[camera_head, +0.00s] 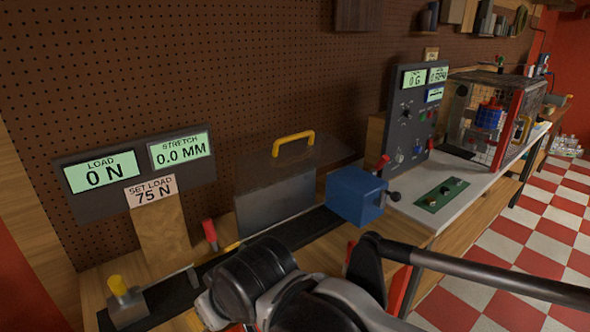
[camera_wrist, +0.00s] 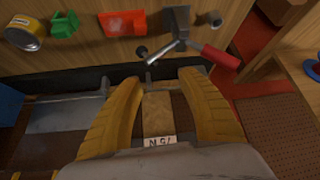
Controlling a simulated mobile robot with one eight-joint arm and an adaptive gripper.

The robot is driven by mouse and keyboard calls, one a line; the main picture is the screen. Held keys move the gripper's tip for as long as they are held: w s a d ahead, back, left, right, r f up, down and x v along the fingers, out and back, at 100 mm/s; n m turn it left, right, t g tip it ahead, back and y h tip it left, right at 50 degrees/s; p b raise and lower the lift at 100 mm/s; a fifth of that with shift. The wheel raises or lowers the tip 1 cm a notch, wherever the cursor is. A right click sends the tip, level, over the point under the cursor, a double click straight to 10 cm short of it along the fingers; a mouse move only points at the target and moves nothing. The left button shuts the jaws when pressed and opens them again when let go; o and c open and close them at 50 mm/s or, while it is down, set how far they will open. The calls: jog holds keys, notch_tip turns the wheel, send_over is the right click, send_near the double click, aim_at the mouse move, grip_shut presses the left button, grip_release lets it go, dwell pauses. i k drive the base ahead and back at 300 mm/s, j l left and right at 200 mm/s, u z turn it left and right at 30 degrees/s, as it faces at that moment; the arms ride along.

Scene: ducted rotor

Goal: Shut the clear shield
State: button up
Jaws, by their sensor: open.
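In the head view, a see-through, darkish panel that looks like the clear shield (camera_head: 333,152) juts out from the pegboard side, seemingly raised and nearly level. Its yellow handle (camera_head: 293,138) is on top. Below it are a grey plate (camera_head: 275,203) and a blue block (camera_head: 356,193) on a dark rail. My arm covers the lower middle of the head view. In the wrist view, my gripper (camera_wrist: 155,80) is open and empty, its two yellow fingers spread above the bench. I do not see the shield in the wrist view, and the fingers are apart from the handle in the head view.
A load and stretch display (camera_head: 133,173) stands at the left, with a red knob (camera_head: 210,234) nearby. A control panel (camera_head: 414,115) and a mesh cage (camera_head: 495,115) stand at the right. The wrist view shows a red-handled crank (camera_wrist: 220,57) and a red piece (camera_wrist: 125,23).

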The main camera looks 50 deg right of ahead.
aim_at(278, 143)
jog(key=z, duration=1.25)
